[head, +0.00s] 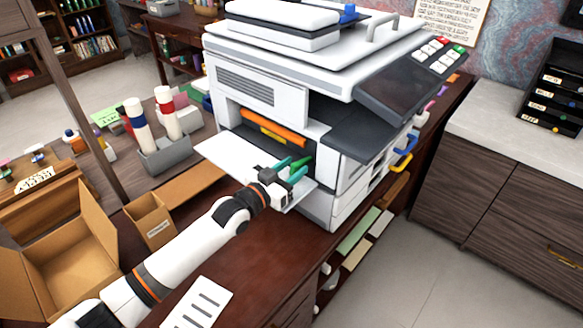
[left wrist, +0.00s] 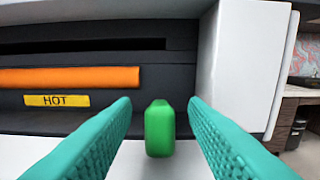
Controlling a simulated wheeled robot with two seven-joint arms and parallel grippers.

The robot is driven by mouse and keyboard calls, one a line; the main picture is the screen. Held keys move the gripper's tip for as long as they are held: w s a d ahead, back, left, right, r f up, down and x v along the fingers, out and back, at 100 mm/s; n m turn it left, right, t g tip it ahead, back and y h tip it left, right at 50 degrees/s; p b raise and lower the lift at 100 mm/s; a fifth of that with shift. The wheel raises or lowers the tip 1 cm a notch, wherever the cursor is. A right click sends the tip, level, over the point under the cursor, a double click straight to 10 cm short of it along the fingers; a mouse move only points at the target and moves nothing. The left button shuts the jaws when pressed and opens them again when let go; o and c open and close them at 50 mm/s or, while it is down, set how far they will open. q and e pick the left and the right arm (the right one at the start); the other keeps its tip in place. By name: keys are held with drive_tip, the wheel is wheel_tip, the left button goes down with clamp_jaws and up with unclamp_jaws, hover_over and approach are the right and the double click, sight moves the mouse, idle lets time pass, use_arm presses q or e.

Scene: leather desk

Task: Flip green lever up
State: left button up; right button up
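The green lever (left wrist: 160,128) sits inside the white printer's (head: 258,85) open front bay. In the left wrist view it stands between the two teal fingers of my left gripper (left wrist: 160,130), with a gap on each side. In the head view the green lever (head: 300,164) shows beside the teal fingertips. My left gripper (head: 288,170) is open and reaches into the bay from the left. An orange roller (left wrist: 70,77) and a yellow "HOT" label (left wrist: 57,100) are to the lever's left. My right gripper is not in view.
The lowered white door panel (head: 225,155) lies under my left gripper. A white side wall (left wrist: 242,60) of the bay is close on the right. Open cardboard boxes (head: 75,255) stand on the desk at left, and a printed sheet (head: 198,303) lies in front.

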sight(297, 163)
use_arm(q)
clamp_jaws()
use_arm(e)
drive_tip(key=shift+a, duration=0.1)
